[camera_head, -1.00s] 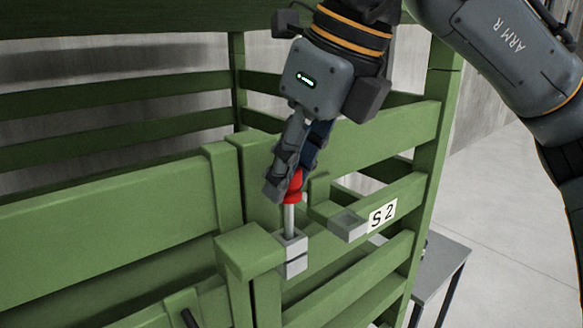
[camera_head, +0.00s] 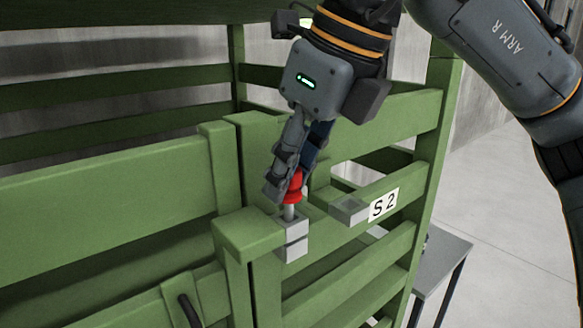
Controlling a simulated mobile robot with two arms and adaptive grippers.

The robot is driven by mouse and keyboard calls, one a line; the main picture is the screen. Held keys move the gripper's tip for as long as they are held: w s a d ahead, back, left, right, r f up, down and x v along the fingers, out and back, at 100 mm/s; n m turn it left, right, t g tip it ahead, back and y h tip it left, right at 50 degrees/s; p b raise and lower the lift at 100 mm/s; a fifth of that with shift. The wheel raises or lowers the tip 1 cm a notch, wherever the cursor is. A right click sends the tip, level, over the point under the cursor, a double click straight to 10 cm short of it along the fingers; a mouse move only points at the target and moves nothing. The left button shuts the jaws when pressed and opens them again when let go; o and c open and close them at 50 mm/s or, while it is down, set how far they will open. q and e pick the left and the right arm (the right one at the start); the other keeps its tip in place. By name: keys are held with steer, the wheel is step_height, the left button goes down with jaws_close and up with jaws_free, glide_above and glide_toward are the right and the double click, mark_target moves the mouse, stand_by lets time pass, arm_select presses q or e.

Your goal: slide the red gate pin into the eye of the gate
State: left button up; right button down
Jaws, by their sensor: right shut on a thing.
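The red gate pin (camera_head: 293,192) has a red head and a metal shank. My right gripper (camera_head: 284,186) is shut on its red head. The pin stands close to upright, and its shank goes down into the grey square eye (camera_head: 292,238) at the end of the green gate arm (camera_head: 247,233). Only a short length of shank shows between the head and the eye; the lower part is hidden inside. My left gripper is not in view.
A second grey square socket (camera_head: 349,210) sits on the rail to the right, beside the "S 2" label (camera_head: 384,204). Green rails and a post (camera_head: 436,150) surround the gripper. A grey table (camera_head: 440,262) stands at the lower right. A dark handle (camera_head: 188,310) is at the lower left.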

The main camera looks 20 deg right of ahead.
steer(key=shift+f+b, duration=1)
steer(key=shift+f, duration=0.2)
steer(key=c, duration=1)
jaws_free()
steer(key=shift+s+r, duration=0.1)
steer(key=shift+r, duration=0.15)
steer(key=v, duration=1.1)
steer(key=shift+d+r, duration=0.2)
steer(key=shift+r, duration=0.05)
